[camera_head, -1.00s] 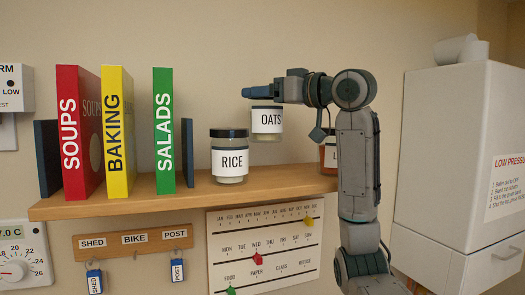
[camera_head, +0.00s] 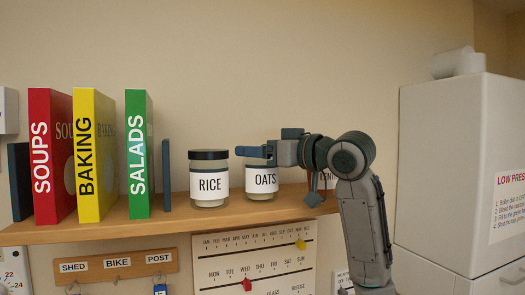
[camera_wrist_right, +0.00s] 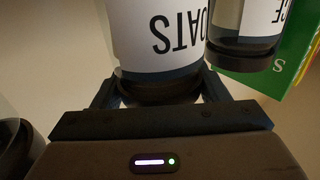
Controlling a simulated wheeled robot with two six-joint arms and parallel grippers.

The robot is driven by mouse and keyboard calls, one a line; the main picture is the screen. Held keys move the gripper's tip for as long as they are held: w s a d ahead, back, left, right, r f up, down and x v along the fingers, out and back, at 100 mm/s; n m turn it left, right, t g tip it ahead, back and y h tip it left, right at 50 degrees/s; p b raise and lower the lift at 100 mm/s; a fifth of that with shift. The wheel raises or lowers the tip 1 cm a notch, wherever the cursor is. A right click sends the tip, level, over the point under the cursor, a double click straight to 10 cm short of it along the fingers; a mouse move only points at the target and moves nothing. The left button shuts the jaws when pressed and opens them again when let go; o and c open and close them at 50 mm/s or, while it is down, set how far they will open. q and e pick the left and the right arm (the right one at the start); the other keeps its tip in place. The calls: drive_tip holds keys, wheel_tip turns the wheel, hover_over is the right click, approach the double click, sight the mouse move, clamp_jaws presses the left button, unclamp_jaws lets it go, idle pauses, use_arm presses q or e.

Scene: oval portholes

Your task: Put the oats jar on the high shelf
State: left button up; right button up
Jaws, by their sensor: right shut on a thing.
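The oats jar (camera_head: 264,181), glass with a white OATS label, is upright at the wooden shelf (camera_head: 95,231), just right of the rice jar (camera_head: 209,184). Its base is at about shelf level; I cannot tell for sure whether it touches the board. My right gripper (camera_head: 267,150) is shut on the oats jar near its lid, which the fingers mostly hide. In the right wrist view the oats jar (camera_wrist_right: 168,38) sits between the fingers, with the rice jar (camera_wrist_right: 240,35) close beside it. My left gripper is not in view.
A third jar (camera_head: 328,181), partly hidden by my right arm, stands to the right. Red (camera_head: 48,155), yellow (camera_head: 92,155) and green (camera_head: 138,155) books stand at left with bookends. A white cabinet (camera_head: 440,170) is at far right. A calendar board (camera_head: 255,262) hangs below the shelf.

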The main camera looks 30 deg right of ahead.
drive_tip(key=shift+a+f, duration=0.1)
drive_tip(key=shift+a, duration=0.2)
drive_tip(key=o, duration=1.2)
drive_tip(key=shift+a, duration=0.15)
drive_tip(key=shift+o, duration=0.6)
drive_tip(key=shift+d, duration=0.3)
drive_tip(key=shift+r, duration=0.2)
drive_tip(key=b+v, duration=0.2)
drive_tip(key=v, duration=0.1)
drive_tip(key=shift+s+f+b, duration=0.1)
drive_tip(key=shift+f+b, duration=0.25)
drive_tip(key=shift+b, duration=0.05)
use_arm(q)
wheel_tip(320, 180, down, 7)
drive_tip(key=b, duration=0.4)
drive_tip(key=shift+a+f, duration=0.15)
use_arm(e)
drive_tip(key=v, duration=0.8)
drive_tip(key=shift+s+r, duration=0.35)
drive_tip(key=shift+r, duration=0.05)
drive_tip(key=shift+d, duration=0.15)
